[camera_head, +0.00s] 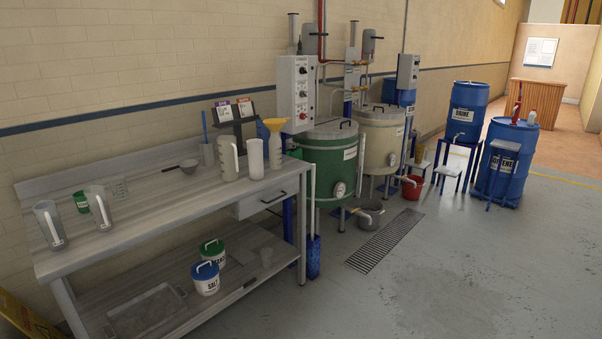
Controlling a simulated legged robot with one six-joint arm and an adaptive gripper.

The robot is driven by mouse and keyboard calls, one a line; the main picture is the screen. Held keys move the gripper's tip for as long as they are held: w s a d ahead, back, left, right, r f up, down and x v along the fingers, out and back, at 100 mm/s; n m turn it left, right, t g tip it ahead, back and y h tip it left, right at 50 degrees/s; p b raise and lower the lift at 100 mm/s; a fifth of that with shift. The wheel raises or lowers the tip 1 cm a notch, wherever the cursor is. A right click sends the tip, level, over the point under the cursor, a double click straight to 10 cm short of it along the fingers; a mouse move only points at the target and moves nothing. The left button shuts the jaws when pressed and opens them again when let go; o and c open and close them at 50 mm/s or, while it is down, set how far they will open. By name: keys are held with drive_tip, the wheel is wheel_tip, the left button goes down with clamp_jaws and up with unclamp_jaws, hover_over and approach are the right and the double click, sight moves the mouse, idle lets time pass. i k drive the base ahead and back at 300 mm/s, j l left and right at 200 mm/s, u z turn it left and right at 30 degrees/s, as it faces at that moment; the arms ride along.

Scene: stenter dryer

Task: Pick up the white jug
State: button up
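A white jug (228,160) with a side handle stands upright towards the right end of the grey workbench (160,212). A plain white cylindrical vessel (255,160) stands just right of it. A white bottle (276,155) with a yellow funnel (274,125) in its top stands further right. Two translucent grey jugs with white handles stand at the bench's left end, one near the front corner (48,226) and one behind it (98,207). My gripper is not in view.
A small pan (188,166), a green cup (81,202) and a dark document stand (236,128) are on the bench. Lidded tubs (206,280) sit on the lower shelf. A green vat (331,170) stands right of the bench. The floor in front (450,270) is clear.

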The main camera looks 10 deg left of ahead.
sight(227, 144)
drive_tip(key=i+u, duration=0.15)
drive_tip(key=i, duration=0.8)
drive_tip(key=i+l+u, duration=0.2)
drive_tip(key=i, duration=0.75)
drive_tip(key=i+j, duration=0.25)
drive_tip(key=i, duration=0.3)
drive_tip(key=i+j, duration=0.2)
drive_tip(key=i, duration=0.35)
drive_tip(key=i+j+u, duration=0.1)
drive_tip(key=i+j, duration=0.15)
drive_tip(key=i, duration=0.3)
